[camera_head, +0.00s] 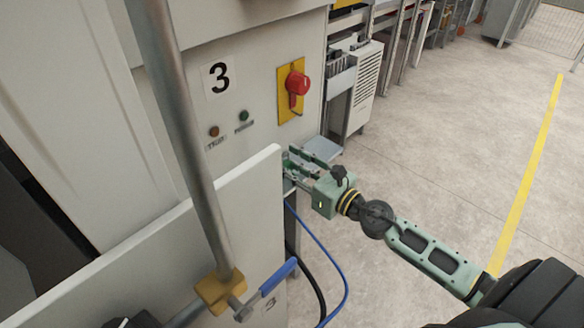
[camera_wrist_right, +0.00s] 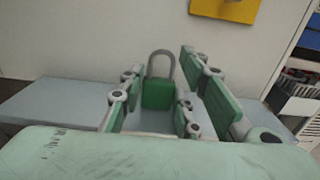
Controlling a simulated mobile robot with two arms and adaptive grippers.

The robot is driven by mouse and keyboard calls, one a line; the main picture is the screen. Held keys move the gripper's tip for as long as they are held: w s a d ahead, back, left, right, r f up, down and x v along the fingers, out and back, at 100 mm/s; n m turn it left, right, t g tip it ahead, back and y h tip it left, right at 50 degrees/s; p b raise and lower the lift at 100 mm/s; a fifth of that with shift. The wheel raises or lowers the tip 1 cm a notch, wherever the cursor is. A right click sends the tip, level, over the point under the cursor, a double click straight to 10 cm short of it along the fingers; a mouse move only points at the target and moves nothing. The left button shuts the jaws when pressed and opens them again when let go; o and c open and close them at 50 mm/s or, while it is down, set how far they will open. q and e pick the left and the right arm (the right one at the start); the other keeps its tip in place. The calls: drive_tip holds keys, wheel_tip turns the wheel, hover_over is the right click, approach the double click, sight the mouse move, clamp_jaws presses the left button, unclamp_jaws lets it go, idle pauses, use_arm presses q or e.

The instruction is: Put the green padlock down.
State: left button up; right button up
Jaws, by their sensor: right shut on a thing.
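The green padlock (camera_wrist_right: 158,95), with a grey shackle pointing up, shows in the right wrist view between the fingers of my right gripper (camera_wrist_right: 168,100). The gripper is shut on its body. In the head view my right gripper (camera_head: 304,162) is at the front of the white machine, below the red switch. The padlock cannot be made out clearly there. A small grey shelf (camera_wrist_right: 42,103) lies below the gripper and extends to both sides; whether the padlock touches it cannot be told.
The machine (camera_head: 262,130) carries a red rotary switch (camera_head: 297,83) on a yellow plate and a number 3 label. A white panel (camera_head: 150,235), a grey pipe with a blue-handled valve (camera_head: 279,276) and a blue hose (camera_head: 341,270) are near. Open floor (camera_head: 440,150) lies right.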

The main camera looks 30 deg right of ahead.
drive_tip(key=shift+f, duration=0.1)
drive_tip(key=o, duration=1.2)
drive_tip(key=shift+o, duration=0.2)
